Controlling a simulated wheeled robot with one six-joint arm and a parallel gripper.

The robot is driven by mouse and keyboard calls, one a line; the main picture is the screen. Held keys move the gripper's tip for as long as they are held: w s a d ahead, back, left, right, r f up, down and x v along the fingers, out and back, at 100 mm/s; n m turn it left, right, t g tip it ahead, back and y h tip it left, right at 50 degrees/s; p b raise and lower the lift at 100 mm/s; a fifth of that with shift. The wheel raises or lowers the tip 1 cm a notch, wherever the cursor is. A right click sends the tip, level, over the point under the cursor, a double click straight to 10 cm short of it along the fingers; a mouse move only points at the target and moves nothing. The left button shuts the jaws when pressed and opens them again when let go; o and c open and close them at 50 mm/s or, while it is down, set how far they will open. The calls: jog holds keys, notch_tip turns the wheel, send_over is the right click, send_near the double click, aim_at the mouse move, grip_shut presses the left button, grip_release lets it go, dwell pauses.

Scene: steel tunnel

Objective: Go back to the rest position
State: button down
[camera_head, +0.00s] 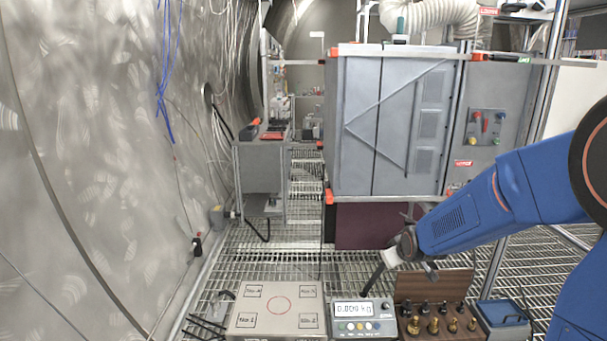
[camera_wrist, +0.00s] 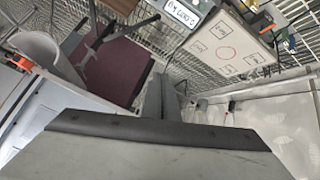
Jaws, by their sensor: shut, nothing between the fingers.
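My blue arm reaches in from the right in the head view. My gripper (camera_head: 368,288) hangs at its end, pointing down and to the left, just above and behind the scale (camera_head: 362,318). The gripper is shut and empty. In the wrist view its dark fingers (camera_wrist: 165,92) lie close together, with nothing held. The scale's display reads about zero. It also shows upside down in the wrist view (camera_wrist: 193,12). Whether the fingertips touch anything is hard to tell, but they look clear.
Left of the scale lies a board (camera_head: 278,310) with a red circle and labelled corners. Right of it stand a wooden rack (camera_head: 432,286) with several brass and dark weights, and a blue box (camera_head: 502,313). A large grey cabinet (camera_head: 395,125) stands behind. Grated floor runs back on the left.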

jog(key=s+r+m+g, duration=0.2)
jog(key=s+r, duration=0.2)
jog(key=s, duration=1.5)
jog(key=s+d+r+m+g, duration=0.1)
jog(key=s+r, duration=0.3)
jog(key=s, duration=1.6)
jog(key=shift+s+d+r+m+g, duration=0.2)
jog(key=shift+d+r+m+g, duration=0.15)
jog(key=shift+m+g, duration=0.45)
